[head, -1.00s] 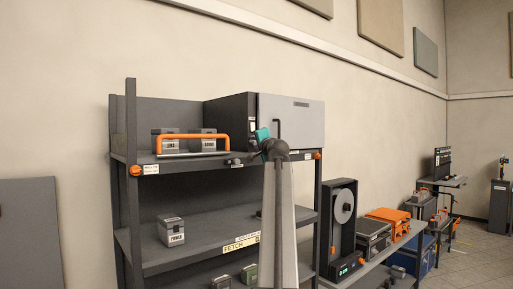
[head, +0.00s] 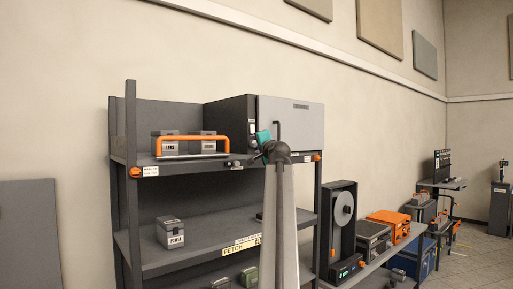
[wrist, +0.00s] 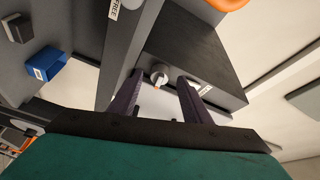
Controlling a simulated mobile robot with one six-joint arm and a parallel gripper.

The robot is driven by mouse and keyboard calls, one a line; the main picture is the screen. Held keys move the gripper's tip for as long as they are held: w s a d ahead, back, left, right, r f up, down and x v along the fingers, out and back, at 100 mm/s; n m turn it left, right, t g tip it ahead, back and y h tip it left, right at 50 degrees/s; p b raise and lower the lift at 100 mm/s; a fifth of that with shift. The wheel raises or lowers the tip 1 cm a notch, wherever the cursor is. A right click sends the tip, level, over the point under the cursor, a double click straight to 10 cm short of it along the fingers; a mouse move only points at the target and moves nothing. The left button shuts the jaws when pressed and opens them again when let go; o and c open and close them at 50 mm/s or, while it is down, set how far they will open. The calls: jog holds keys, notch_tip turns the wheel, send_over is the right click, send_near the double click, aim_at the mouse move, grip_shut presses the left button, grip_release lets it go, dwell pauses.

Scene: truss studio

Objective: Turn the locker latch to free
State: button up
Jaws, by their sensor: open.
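The locker (head: 291,122) is a grey-fronted box with a dark side and a dark vertical handle, on the top shelf of a rack in the head view. In the wrist view a small round pale knob with an orange mark, the latch (wrist: 159,74), sits on a dark panel. My gripper (wrist: 160,77) is open, with one dark finger on each side of the knob, near the fingertips. Contact cannot be told. A white label reading FREE (wrist: 114,9) is at the upper left; another label is partly hidden by the right finger. In the head view my arm hides the latch.
An orange handle (head: 190,138) stands before grey LENS boxes on the top shelf, left of the locker. A POWER box (head: 170,232) is on the shelf below. A dark reel unit (head: 341,230) and an orange case (head: 388,222) stand to the right.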

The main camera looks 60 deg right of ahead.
jog(key=b+v, duration=0.4)
jog(key=v, duration=0.8)
jog(key=shift+s+a, duration=0.2)
jog(key=shift+s, duration=0.05)
jog(key=shift+f, duration=0.1)
